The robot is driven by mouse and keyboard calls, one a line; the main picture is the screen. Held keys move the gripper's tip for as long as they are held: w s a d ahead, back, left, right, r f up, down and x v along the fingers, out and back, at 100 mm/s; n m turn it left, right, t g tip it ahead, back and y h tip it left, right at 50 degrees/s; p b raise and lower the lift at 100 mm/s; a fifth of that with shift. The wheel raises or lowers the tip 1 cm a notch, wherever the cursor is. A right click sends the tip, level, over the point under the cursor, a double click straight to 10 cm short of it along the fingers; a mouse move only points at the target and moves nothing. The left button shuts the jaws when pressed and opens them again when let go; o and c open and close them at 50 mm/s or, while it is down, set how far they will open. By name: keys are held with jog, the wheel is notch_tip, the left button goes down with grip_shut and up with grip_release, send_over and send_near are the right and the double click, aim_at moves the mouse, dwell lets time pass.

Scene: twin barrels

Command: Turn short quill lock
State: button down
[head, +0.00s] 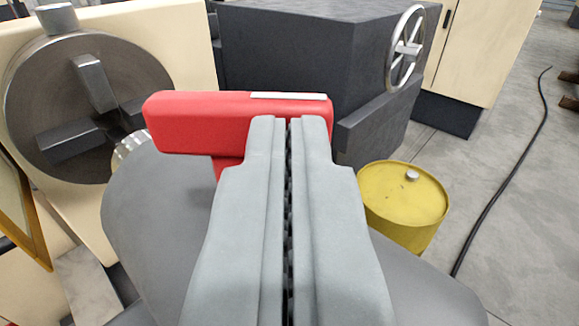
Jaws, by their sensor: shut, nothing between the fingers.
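My gripper (289,122) is shut, its two grey fingers side by side and pointing away from me. A thick red bar (200,120) with rounded edges and a white strip along its top lies just beyond the fingertips. The fingers hide part of it, and I cannot tell whether they touch it. A red piece continues below the bar, mostly hidden. I cannot clearly make out which part is the short quill lock. A spoked handwheel (405,48) stands on the dark grey machine body (290,50) at the upper right.
A round metal chuck (70,140) with dark jaws is on the cream machine at left. A yellow barrel (405,195) stands right of my fingers. A cream cabinet (485,50) stands behind. A black cable (500,180) crosses the open concrete floor at right.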

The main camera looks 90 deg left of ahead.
aim_at(331, 115)
jog(key=n+g, duration=0.2)
jog(key=g, duration=0.1)
jog(key=w+n+g+h, duration=0.1)
jog(key=g, duration=0.1)
jog(key=shift+w+a, duration=0.1)
jog(key=shift+a, duration=0.3)
jog(key=shift+a+n, duration=0.1)
jog(key=shift+n, duration=0.2)
jog(key=shift+w+a, duration=0.2)
jog(key=shift+a, duration=0.05)
jog(key=shift+w+a, duration=0.2)
jog(key=shift+a, duration=0.1)
jog(key=shift+w+a, duration=0.1)
jog(key=shift+a, duration=0.05)
jog(key=shift+a+n+g+h, duration=0.2)
jog(key=shift+n+g+h, duration=0.35)
jog(key=shift+g, duration=0.55)
jog(key=shift+w, duration=0.1)
